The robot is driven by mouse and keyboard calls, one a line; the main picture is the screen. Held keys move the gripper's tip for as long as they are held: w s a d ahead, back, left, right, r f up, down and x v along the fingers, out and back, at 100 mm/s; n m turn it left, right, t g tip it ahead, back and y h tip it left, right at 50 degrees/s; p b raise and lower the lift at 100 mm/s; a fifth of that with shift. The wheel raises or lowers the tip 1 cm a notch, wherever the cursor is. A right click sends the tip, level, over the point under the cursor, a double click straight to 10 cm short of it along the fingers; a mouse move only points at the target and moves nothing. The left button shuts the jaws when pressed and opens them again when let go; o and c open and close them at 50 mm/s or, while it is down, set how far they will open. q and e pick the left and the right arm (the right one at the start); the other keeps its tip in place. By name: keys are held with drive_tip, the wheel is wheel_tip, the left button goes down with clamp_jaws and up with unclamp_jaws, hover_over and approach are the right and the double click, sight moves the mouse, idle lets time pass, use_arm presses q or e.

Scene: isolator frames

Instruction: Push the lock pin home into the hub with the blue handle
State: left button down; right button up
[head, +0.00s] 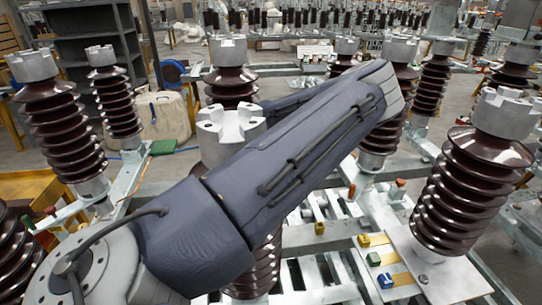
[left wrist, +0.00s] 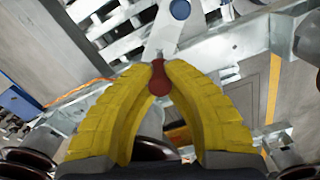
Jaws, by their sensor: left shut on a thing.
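In the left wrist view, my left gripper (left wrist: 158,68) has its two yellow fingers closed at the tips on a dark red knob (left wrist: 159,84). A short metal stem shows just beyond the tips, by the near end of a pale flat bar (left wrist: 162,35). A round blue piece (left wrist: 180,9) sits on this bar, near the top edge; it may be the blue handle. I cannot tell whether the red knob belongs to the lock pin or how deep any pin sits in a hub. In the head view my left arm crosses the middle and hides its gripper. My right gripper is not in view.
Brown ribbed insulators with metal caps stand on both sides, such as one at right (head: 470,190). Metal frame rails lie below my arm.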

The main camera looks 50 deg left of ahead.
use_arm(q)
drive_tip(key=shift+f, duration=3.2)
idle(1.0)
drive_tip(key=c, duration=1.4)
unclamp_jaws()
wheel_tip(320, 180, up, 11)
drive_tip(key=shift+a+f, duration=0.1)
drive_tip(key=shift+r, duration=0.6)
drive_tip(key=shift+s, duration=0.15)
